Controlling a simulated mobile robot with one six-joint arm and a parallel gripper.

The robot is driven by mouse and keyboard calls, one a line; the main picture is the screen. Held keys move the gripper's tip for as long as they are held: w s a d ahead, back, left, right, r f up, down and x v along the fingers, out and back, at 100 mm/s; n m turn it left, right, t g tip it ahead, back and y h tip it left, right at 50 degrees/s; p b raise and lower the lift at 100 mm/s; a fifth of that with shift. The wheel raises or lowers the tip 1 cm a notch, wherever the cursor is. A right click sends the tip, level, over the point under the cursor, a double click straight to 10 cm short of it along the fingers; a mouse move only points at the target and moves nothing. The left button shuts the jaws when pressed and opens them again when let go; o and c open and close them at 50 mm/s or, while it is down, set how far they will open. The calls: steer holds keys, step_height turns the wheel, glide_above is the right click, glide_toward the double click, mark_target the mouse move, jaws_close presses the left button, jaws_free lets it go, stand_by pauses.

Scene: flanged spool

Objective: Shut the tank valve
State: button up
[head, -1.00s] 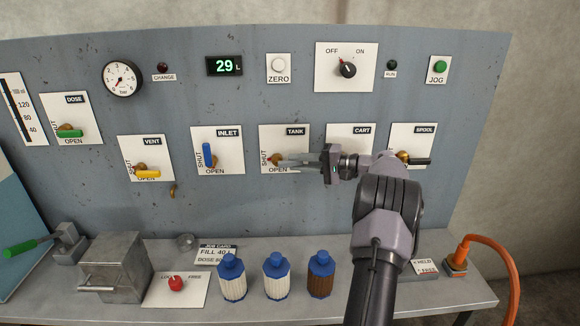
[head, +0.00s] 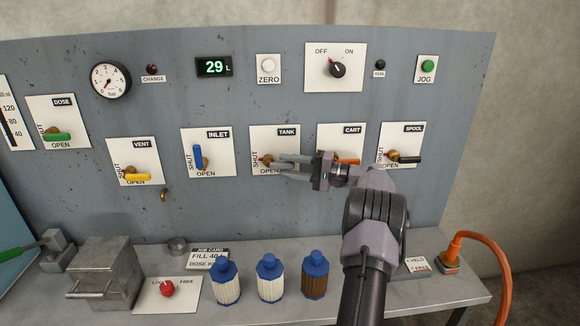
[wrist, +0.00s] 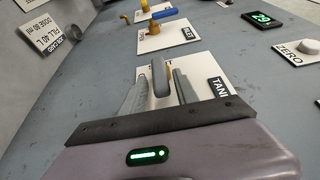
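The tank valve (head: 267,160) sits on a white plate marked TANK, with SHUT along its left side and OPEN along the bottom. A brass hub and a small red tip show at the left in the head view. My gripper (head: 279,163) reaches in from the right, its fingers over the plate. In the wrist view, a grey bar that looks like the valve's handle (wrist: 160,78) stands between the two spread fingers. A gap shows at the right finger; contact at the left one cannot be told. The fingers hide most of the handle in the head view.
The blue inlet valve (head: 198,157) is left of the tank plate. Several bottles (head: 270,279) stand on the ledge below.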

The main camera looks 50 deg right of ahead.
steer(key=shift+s, duration=0.1)
steer(key=p+v, duration=0.3)
steer(key=v, duration=1.4)
steer(key=shift+s, duration=0.15)
